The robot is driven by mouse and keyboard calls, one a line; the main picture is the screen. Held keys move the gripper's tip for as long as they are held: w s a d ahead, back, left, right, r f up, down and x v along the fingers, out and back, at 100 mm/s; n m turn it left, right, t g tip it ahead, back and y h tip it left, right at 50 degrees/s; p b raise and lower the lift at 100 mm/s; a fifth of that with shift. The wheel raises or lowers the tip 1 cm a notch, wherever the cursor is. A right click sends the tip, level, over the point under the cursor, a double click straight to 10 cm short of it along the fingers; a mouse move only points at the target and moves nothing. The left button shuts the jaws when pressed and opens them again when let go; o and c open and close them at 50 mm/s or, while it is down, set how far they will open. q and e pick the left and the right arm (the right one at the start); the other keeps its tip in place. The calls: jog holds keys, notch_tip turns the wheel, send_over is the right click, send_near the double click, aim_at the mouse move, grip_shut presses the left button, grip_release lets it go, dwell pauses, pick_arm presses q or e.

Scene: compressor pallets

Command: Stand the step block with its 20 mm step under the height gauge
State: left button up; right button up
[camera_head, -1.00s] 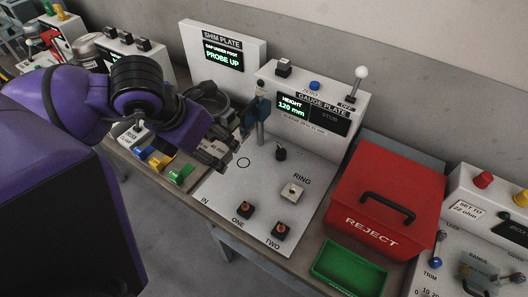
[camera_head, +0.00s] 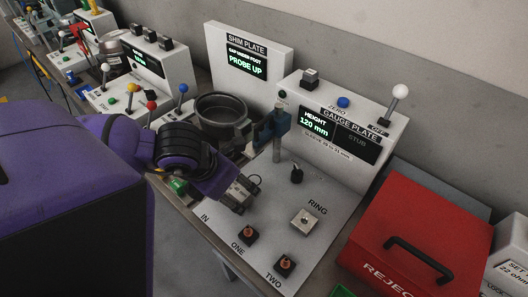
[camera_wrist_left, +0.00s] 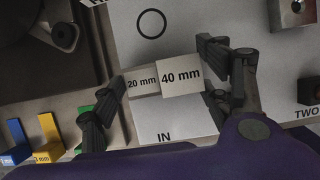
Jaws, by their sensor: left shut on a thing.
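The step block (camera_wrist_left: 180,78) shows in the left wrist view as pale steps labelled 20 mm and 40 mm, with the 20 mm step on the left. My left gripper (camera_wrist_left: 163,86) is shut on it; in the head view this gripper (camera_head: 241,195) hides most of the block. The block is over the white gauge plate (camera_head: 262,215), between the IN mark and the black circle (camera_wrist_left: 151,23). I cannot tell whether it touches the plate. The height gauge (camera_head: 273,128), a blue head on a post, stands behind; its display (camera_head: 319,119) reads 120 mm. My right gripper is not in view.
A ring block (camera_head: 305,221) and two orange-topped pieces (camera_head: 248,235) sit on the plate's right and front. A red REJECT box (camera_head: 425,235) stands right. Blue and yellow blocks (camera_wrist_left: 47,138) lie left of the gripper.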

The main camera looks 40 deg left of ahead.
pick_arm(q)
jog(key=shift+w+d+r, duration=0.15)
jog(key=shift+w+d, duration=0.25)
jog(key=shift+w, duration=0.25)
jog(key=shift+w+d+r, duration=0.1)
jog(key=shift+w+d, duration=0.25)
jog(key=shift+w, duration=0.35)
jog(key=shift+w+d+r, duration=0.15)
jog(key=shift+w+d, duration=0.25)
jog(key=shift+w, duration=0.25)
jog(key=w+d, duration=0.1)
jog(key=w, duration=0.1)
jog(key=shift+w+d, duration=0.35)
jog(key=shift+f+p, duration=0.3)
jog(key=shift+f, duration=0.35)
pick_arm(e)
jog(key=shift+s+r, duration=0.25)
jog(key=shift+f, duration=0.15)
pick_arm(q)
jog(key=o, duration=1.6)
jog(key=shift+f, duration=0.25)
jog(key=o, duration=0.4)
jog(key=shift+s+r, duration=0.1)
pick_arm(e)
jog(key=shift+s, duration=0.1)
pick_arm(q)
jog(key=shift+o, duration=0.2)
jog(key=shift+r, duration=0.1)
